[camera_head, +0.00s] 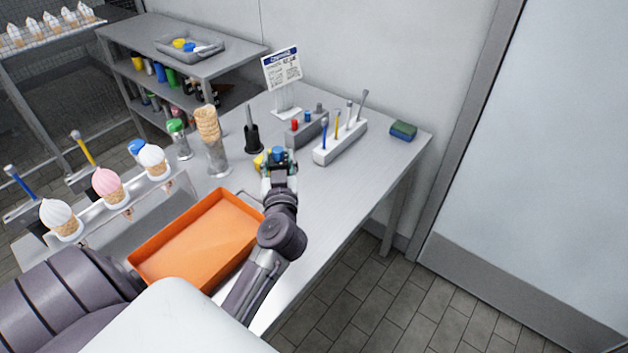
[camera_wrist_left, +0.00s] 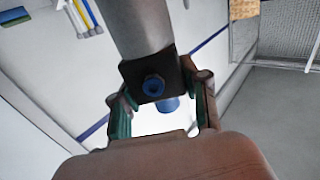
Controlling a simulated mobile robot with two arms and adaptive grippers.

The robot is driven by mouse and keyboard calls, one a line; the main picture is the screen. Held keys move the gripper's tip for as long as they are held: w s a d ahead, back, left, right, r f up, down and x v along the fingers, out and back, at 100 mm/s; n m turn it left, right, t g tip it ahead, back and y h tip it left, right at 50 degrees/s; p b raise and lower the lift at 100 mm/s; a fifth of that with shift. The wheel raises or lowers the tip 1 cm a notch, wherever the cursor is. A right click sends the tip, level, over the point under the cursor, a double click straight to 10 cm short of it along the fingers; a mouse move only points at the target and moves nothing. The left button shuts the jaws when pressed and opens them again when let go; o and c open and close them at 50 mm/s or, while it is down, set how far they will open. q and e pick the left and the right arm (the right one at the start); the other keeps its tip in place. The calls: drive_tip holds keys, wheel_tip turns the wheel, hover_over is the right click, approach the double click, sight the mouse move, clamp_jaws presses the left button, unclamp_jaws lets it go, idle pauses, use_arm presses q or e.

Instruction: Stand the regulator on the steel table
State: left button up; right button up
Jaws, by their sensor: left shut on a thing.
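My left gripper (camera_head: 278,166) is over the middle of the steel table (camera_head: 340,195), beyond the orange tray. It is shut on a part with a blue knob (camera_head: 277,152), which I take to be the regulator; the gripper hides most of it. In the left wrist view, my left gripper's fingers (camera_wrist_left: 162,108) sit either side of the regulator's dark square block (camera_wrist_left: 140,73), which has blue fittings. A grey cylinder rises above the block in that view. I cannot tell whether the regulator touches the table. My right gripper is not in view.
An orange tray (camera_head: 165,242) lies in front, beside a cone stand (camera_head: 132,205). A yellow piece (camera_head: 261,160) is close left of the gripper. A black upright tool (camera_head: 252,138), a grey block (camera_head: 302,135) and a white holder (camera_head: 340,143) stand behind.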

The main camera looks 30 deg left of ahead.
use_arm(q)
drive_tip(key=w+d+f+b, duration=0.1)
drive_tip(key=w+f+b, duration=0.1)
drive_tip(key=w+f, duration=0.1)
drive_tip(key=w+d+f+b, duration=0.1)
drive_tip(key=w+f+b, duration=0.1)
drive_tip(key=w+f, duration=0.2)
drive_tip(key=w+d+f+b, duration=0.1)
drive_tip(key=w+f+b, duration=0.1)
drive_tip(key=w+f, duration=0.1)
drive_tip(key=shift+w+f, duration=0.3)
drive_tip(key=shift+w, duration=0.05)
drive_tip(key=shift+r, duration=0.1)
drive_tip(key=o, duration=1.2)
drive_tip(key=shift+f, duration=0.25)
drive_tip(key=shift+o, duration=0.6)
